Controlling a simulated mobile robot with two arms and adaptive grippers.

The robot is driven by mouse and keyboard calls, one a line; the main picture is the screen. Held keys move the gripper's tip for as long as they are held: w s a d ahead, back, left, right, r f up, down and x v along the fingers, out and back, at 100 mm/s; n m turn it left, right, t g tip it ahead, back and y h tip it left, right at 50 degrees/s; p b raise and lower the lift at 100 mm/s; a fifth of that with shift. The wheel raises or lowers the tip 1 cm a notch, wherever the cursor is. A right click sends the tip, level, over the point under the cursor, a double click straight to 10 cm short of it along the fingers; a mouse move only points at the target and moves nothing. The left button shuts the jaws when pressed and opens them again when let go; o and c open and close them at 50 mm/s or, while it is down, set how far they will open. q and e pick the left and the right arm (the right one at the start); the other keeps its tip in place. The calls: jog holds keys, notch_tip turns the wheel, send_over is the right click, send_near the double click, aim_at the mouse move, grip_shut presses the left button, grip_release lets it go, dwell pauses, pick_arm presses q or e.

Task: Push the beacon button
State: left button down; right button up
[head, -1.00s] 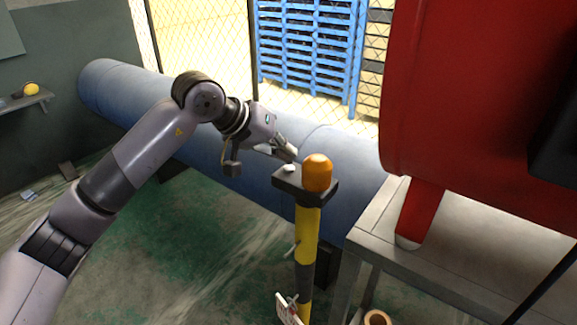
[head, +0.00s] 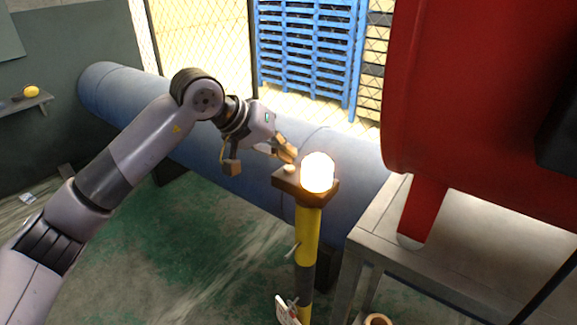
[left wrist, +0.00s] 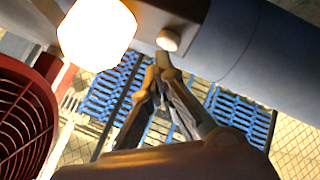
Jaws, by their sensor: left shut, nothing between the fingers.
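The beacon (head: 317,173) glows bright white-orange on top of a yellow and black post (head: 306,240). It also shows, lit, in the left wrist view (left wrist: 97,33). The small round pale button (head: 290,169) sits on the flat plate beside the beacon, and it shows in the left wrist view (left wrist: 168,40). My left gripper (head: 291,158) is shut and empty, its fingertips right at the button. In the left wrist view the fingertips (left wrist: 162,66) are just below the button; I cannot tell whether they touch it. My right gripper is not in view.
A large blue pipe (head: 225,140) runs behind the post. A red tank (head: 470,90) stands on a grey metal table (head: 398,240) at the right. A wire fence and blue pallets (head: 305,45) are behind. Green floor (head: 190,250) is open left of the post.

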aim_at(286, 165)
pick_arm(q)
jog(key=shift+r, duration=0.1)
jog(key=shift+r+p, duration=1.35)
jog(key=shift+r, duration=1.6)
